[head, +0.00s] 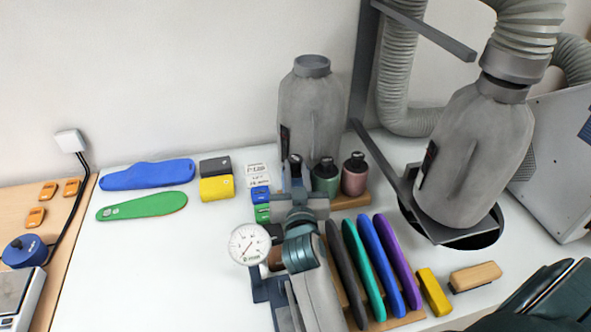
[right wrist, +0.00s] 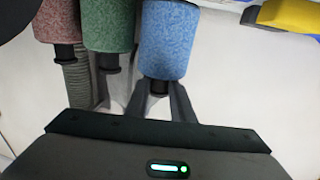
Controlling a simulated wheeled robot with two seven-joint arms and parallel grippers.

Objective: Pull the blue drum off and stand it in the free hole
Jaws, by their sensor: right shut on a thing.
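The blue drum (right wrist: 166,40) is a speckled cylinder with a black stem (right wrist: 158,87), which points down in the right wrist view. My right gripper (right wrist: 160,92) is shut on this stem. In the head view, my right gripper (head: 294,172) is left of the green drum (head: 326,176) and pink drum (head: 354,174), and it hides most of the blue drum. The green and pink drums stand upright on a wooden block (head: 352,201); they also show in the right wrist view. No free hole can be made out. My left gripper is not in view.
A dial gauge (head: 249,245) is left of my right forearm. Several coloured pads (head: 370,262) stand in a rack to its right. A grey bottle (head: 311,115) stands behind the drums. Blue (head: 147,174) and green (head: 142,206) insoles lie left; the table before them is clear.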

